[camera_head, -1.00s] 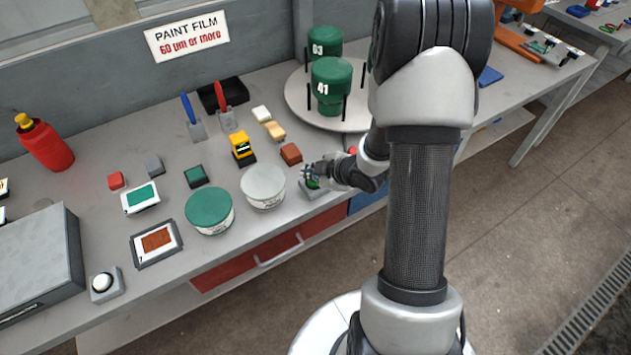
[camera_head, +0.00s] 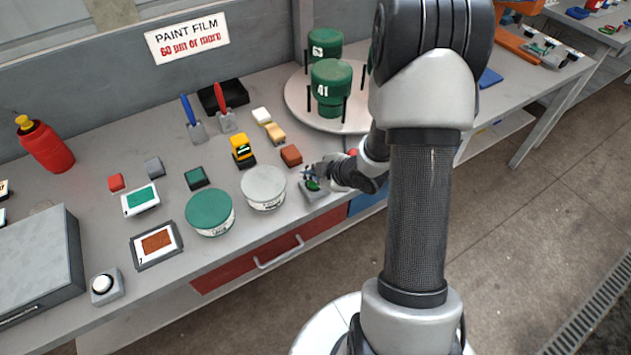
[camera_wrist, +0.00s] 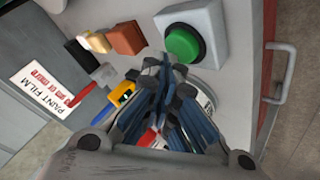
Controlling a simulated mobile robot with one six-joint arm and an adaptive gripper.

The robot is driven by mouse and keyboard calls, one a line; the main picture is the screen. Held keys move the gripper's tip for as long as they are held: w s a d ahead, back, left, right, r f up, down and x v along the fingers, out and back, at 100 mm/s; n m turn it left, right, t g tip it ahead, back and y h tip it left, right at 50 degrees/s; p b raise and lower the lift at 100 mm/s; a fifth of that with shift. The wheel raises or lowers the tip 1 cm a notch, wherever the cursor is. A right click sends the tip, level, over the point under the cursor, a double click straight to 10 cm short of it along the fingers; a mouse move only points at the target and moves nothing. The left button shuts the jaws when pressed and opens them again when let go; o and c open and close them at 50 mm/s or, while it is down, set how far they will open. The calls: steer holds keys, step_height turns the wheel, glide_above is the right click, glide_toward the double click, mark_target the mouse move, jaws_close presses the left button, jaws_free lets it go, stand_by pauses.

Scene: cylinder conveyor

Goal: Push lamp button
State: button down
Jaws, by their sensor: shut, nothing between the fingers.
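A green round button on a grey box (camera_head: 313,186) sits at the bench's front edge; the wrist view shows its green cap (camera_wrist: 182,42) clearly. A white round button (camera_head: 102,283) on a grey box is at the front left corner of the bench in the head view. A red button (camera_head: 352,152) is partly hidden behind my arm. No label shows which one belongs to the lamp. My gripper (camera_head: 310,171) is shut and empty, just above and behind the green button. In the wrist view its fingertips (camera_wrist: 162,68) are together beside that button, apparently apart from it.
Two tubs, a green-lidded one (camera_head: 209,209) and a white-lidded one (camera_head: 264,186), stand left of my gripper. A brown block (camera_head: 291,155) is close behind it. A round platform (camera_head: 298,97) carries green canisters (camera_head: 330,82). A grey case (camera_head: 40,265) is far left.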

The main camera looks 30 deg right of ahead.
mark_target(312, 184)
steer(key=shift+r, duration=0.5)
steer(key=shift+p, duration=0.3)
step_height(312, 184, up, 6)
steer(key=p, duration=0.5)
